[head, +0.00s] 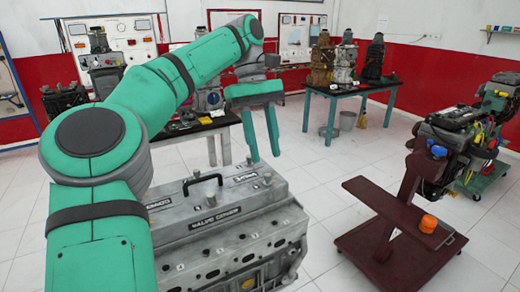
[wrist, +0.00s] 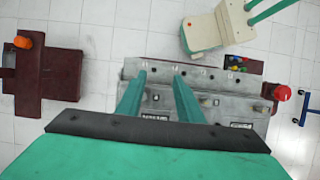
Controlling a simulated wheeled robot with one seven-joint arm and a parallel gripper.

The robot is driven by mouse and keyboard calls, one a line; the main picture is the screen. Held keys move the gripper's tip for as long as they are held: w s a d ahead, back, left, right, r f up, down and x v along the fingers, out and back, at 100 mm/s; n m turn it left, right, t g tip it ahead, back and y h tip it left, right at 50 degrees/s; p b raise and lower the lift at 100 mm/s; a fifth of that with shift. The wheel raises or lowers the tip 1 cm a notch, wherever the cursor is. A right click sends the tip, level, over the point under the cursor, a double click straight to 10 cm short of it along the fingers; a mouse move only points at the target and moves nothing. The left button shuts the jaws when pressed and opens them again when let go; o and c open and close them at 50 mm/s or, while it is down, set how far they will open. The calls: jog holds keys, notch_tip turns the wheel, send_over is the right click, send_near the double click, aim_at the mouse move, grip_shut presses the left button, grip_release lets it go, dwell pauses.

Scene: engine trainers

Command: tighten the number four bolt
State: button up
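A grey engine block with a labelled valve cover (head: 215,213) stands at the bottom middle of the head view. In the wrist view the engine (wrist: 225,118) lies below my fingers. Small marks and bolt-like spots (wrist: 207,75) run along its upper edge. They are too small to tell which is number four. My gripper (head: 264,158) is above the far side of the engine in the head view, with its two fingers pointing down. In the wrist view my gripper (wrist: 159,74) has its fingers apart with nothing between them. I cannot tell its height above the engine.
A dark red stand with an orange knob (head: 428,223) is at the right. A black handle (head: 202,178) rises from the cover. A compartment of coloured pieces (wrist: 238,65) and a red knob (wrist: 283,93) are at the engine's right end. A green-legged table (head: 350,88) stands behind.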

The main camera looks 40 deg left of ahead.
jog(key=s+d+r, duration=0.3)
jog(key=s+d, duration=0.1)
jog(key=s, duration=0.2)
jog(key=shift+s+r, duration=0.2)
jog(key=shift+s, duration=0.2)
jog(key=shift+w+d, duration=0.1)
jog(key=shift+d, duration=0.05)
